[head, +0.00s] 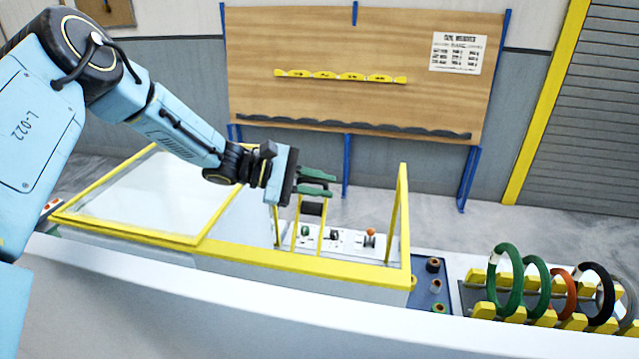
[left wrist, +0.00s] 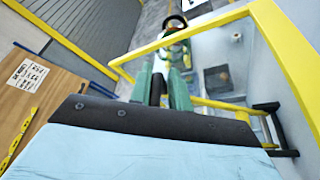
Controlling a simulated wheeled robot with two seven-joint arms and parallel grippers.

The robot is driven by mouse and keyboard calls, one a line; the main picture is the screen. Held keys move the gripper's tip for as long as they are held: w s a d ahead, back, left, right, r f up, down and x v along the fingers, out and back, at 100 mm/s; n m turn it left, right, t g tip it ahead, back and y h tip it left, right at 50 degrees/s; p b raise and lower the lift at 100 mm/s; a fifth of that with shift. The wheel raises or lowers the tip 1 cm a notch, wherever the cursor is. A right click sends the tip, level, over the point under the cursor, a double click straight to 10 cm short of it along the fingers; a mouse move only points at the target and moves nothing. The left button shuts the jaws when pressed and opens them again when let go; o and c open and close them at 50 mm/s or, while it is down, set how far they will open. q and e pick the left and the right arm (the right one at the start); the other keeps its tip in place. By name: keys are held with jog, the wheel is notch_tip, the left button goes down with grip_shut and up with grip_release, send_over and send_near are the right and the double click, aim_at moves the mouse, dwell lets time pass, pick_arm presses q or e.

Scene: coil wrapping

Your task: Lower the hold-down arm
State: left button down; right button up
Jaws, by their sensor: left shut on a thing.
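My left gripper (head: 316,182) reaches in from the left over the yellow-framed machine enclosure (head: 330,270). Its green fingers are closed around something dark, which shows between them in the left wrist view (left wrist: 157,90). Just below the fingers in the head view is a narrow yellow frame with a black crosspiece (head: 312,209), which looks like the hold-down arm. It stands upright. The fingers partly hide its top, so the exact contact is unclear. A green ring (left wrist: 175,50) shows beyond the fingertips in the left wrist view. My right gripper is not in view.
A clear panel in a yellow frame (head: 150,200) lies left of the gripper. A control panel with knobs (head: 338,238) is inside the enclosure. Green, orange and black coils stand on a yellow rack (head: 490,309) at right. A wooden board (head: 350,110) stands behind.

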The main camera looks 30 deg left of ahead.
pick_arm(q)
jog(key=shift+w+r, duration=0.1)
jog(key=c, duration=1.5)
grip_release()
jog(key=shift+a, duration=0.1)
jog(key=v, duration=1.3)
jog(key=shift+a, duration=0.2)
